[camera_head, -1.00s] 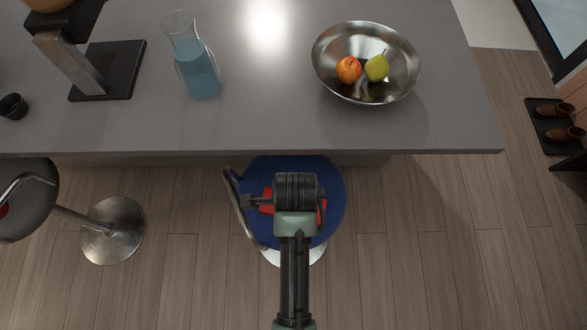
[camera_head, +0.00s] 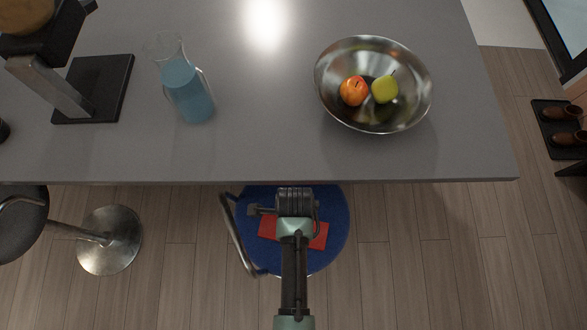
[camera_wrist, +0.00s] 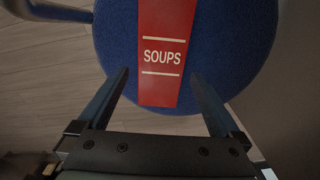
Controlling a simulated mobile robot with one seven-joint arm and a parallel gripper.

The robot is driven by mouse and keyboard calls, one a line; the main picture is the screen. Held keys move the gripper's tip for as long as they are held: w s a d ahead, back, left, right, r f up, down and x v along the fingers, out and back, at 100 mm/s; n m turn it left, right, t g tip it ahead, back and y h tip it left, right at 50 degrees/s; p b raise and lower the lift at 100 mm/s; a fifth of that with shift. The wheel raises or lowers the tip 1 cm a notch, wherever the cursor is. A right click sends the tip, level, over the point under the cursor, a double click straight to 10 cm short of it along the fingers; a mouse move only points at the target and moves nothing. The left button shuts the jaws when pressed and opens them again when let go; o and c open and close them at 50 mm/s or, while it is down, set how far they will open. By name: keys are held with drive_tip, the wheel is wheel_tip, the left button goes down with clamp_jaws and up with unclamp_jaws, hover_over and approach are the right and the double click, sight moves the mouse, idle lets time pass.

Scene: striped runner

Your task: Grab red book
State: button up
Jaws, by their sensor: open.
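The red book (camera_head: 318,236) lies on the round blue seat (camera_head: 334,255) of a stool, partly hidden under my arm in the head view. In the wrist view the red book (camera_wrist: 166,50) shows a red face with the word "SOUPS" between two white lines, on the blue seat (camera_wrist: 235,40). My gripper (camera_wrist: 163,88) is open and empty, with one finger on each side of the book's near end and a gap to it on both sides. In the head view the fingers are hidden beneath my wrist.
A grey counter (camera_head: 270,140) edge runs just beyond the stool. It carries a metal bowl (camera_head: 372,118) with fruit and a glass pitcher (camera_head: 188,95). The stool's metal rail (camera_head: 236,235) stands left of my wrist. Another stool (camera_head: 110,240) is at the left.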

drive_tip(key=shift+w+a+f+b, duration=0.1)
drive_tip(key=shift+f+b, duration=0.05)
drive_tip(key=shift+f, duration=1.15)
drive_tip(key=shift+w+f+b, duration=0.1)
drive_tip(key=shift+f+b, duration=0.05)
drive_tip(key=shift+f, duration=1.15)
drive_tip(key=c, duration=1.3)
drive_tip(key=shift+c, duration=0.4)
drive_tip(key=shift+r, duration=0.15)
